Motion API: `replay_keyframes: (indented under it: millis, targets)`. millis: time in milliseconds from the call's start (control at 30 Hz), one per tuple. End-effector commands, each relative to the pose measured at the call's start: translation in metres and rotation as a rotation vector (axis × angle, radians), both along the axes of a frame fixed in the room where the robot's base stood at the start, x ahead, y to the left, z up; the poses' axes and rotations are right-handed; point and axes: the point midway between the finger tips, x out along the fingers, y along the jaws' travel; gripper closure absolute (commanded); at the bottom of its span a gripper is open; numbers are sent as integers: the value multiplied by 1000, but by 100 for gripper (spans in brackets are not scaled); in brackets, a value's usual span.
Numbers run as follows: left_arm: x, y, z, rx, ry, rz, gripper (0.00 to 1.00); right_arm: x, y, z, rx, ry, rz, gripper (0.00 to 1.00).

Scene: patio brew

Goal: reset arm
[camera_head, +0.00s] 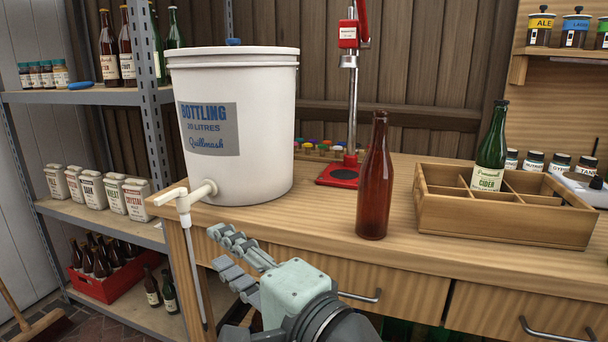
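On the workbench (330,221) stand a white bottling bucket (240,130), a red capping press (340,174), an upright empty brown bottle (375,185) and a wooden crate (510,222) holding a green cider bottle (490,155). Drawer handles (360,296) jut out below. Metal shelves (90,96) stand left.

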Motion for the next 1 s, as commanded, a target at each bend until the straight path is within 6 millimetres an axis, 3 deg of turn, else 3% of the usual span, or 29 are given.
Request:
replay_keyframes:
  millis: [400,800,1000]
  targets:
    - [11,94,-22,298,0,159,67,2,7,1,11,-6,2,60]
    - [9,183,-16,575,0,305,67,1,4,1,8,-4,-1,60]
    - [35,205,-84,445,165,190,67,1,2,1,5,-3,-2,60]
